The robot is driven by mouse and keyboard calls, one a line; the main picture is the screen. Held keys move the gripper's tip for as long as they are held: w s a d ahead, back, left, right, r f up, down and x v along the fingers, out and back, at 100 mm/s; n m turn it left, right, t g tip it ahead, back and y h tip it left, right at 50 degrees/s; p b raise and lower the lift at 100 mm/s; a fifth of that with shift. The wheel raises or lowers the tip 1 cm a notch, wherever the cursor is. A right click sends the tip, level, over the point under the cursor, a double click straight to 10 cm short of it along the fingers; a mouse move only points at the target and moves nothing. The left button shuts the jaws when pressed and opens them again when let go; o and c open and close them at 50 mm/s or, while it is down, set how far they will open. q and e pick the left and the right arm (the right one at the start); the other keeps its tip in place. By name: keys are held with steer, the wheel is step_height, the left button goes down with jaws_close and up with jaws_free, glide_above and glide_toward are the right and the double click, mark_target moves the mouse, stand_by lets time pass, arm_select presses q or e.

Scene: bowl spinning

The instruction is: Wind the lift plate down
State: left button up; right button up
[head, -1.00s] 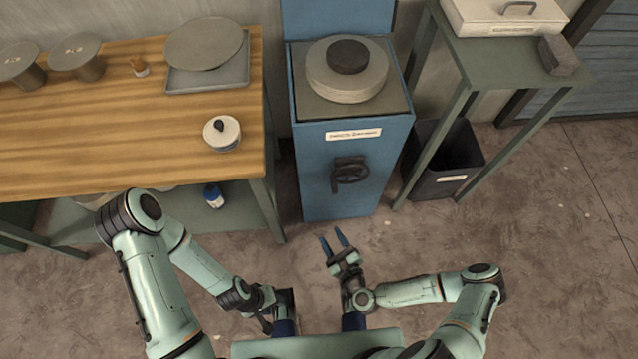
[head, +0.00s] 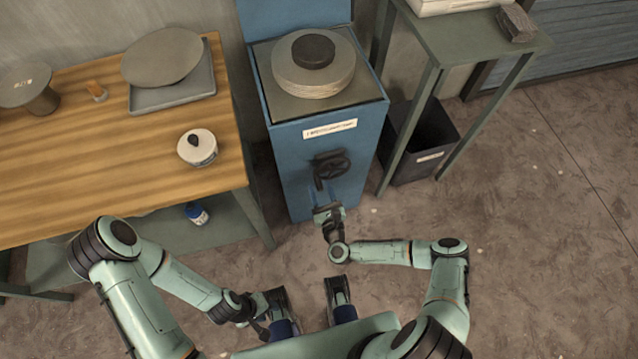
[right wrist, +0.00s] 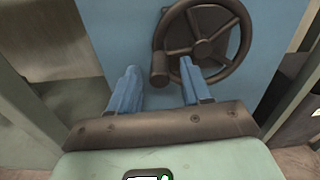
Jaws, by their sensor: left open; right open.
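A blue cabinet (head: 298,180) has a dark handwheel (head: 333,165) on its front. The wheel also fills the upper right wrist view (right wrist: 205,45), with its crank knob (right wrist: 159,72) at the wheel's lower left. A grey square plate (head: 365,88) tops the cabinet and bears a pale round stack (head: 320,87) with a dark disc (head: 313,51). I cannot tell which part is the lift plate. My right gripper (head: 326,188) is open before the wheel; in the right wrist view its fingers (right wrist: 158,68) lie either side of the knob. My left gripper (head: 262,314) is open and empty, low, far from the cabinet.
A wooden table (head: 90,170) stands left with a grey tray (head: 175,97), a round disc and a white pot (head: 197,148). A green stand (head: 470,45) and a black bin (head: 423,145) are close on the cabinet's right. The floor at right is clear.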

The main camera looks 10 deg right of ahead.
steer(key=shift+w, duration=1.3)
jaws_close()
steer(key=shift+f, duration=0.1)
